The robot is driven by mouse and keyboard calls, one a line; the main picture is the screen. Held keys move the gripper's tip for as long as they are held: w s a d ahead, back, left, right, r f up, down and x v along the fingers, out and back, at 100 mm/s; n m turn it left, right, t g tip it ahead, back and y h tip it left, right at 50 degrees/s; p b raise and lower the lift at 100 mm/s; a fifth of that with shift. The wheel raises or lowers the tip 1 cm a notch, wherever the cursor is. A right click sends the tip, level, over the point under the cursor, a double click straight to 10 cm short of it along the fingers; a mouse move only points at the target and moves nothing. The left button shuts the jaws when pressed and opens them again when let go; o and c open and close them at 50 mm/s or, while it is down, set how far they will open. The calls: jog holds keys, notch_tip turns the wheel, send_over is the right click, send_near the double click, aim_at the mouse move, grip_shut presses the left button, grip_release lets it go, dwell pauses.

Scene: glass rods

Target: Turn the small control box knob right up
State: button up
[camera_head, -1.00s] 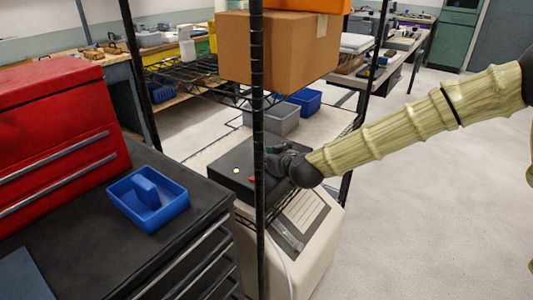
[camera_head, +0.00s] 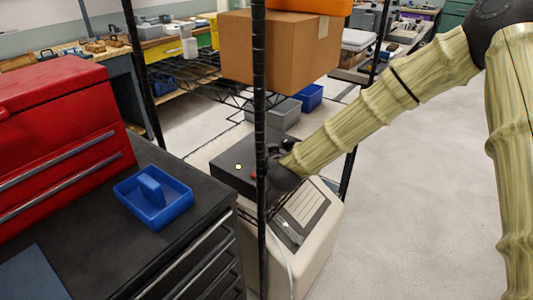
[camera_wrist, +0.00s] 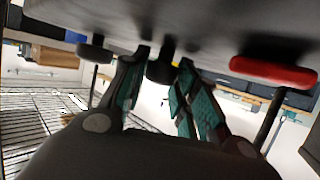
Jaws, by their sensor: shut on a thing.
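The small control box (camera_head: 232,178) is a dark flat box on the wire shelf, partly behind a black post. Its face (camera_wrist: 215,18) fills the top of the wrist view. A dark knob (camera_wrist: 160,70) sits between the fingers of my gripper (camera_wrist: 166,60), which is shut on it. Another dark round part (camera_wrist: 95,50) is to the left and a red button (camera_wrist: 272,72) to the right. In the head view my gripper (camera_head: 276,156) is at the box's right side, its fingertips largely hidden. A small pale light (camera_head: 238,167) shows on the box. The knob's pointer is not visible.
A black rack post (camera_head: 260,100) stands in front of the box. A cardboard box (camera_head: 280,50) is on the shelf above. Grey (camera_head: 284,116) and blue bins (camera_head: 309,97) are behind. A red toolbox (camera_head: 60,140) and blue caddy (camera_head: 155,213) are left. The floor at right is open.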

jog(key=o, duration=1)
jog(key=shift+d, duration=0.1)
jog(key=v, duration=1.2)
